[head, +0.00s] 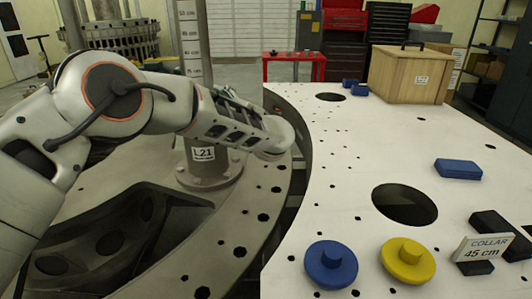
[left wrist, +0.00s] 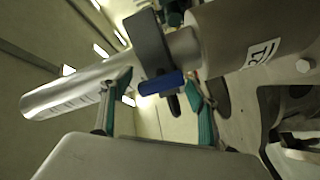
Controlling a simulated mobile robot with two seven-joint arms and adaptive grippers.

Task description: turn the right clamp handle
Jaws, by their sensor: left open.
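A blue clamp handle (left wrist: 161,83) shows in the left wrist view. It sits at the lower end of a dark grey clamp (left wrist: 150,42) around a metal post (left wrist: 65,97). My left gripper (left wrist: 157,78) is open, with one teal finger on each side of the handle in the picture. I see no clear contact, and cannot tell how far the handle lies between the fingers. In the head view my left arm reaches in front of the post (head: 190,42), hiding its middle, the clamp and the gripper. My right gripper is in neither view.
The post's base (head: 208,165), labelled L21, stands on a round plate (head: 238,215). The white table at right holds a blue knob disc (head: 331,277), a yellow knob disc (head: 408,272), a COLLAR 45 cm sign (head: 482,249), a blue block (head: 457,170) and a wooden crate (head: 400,76).

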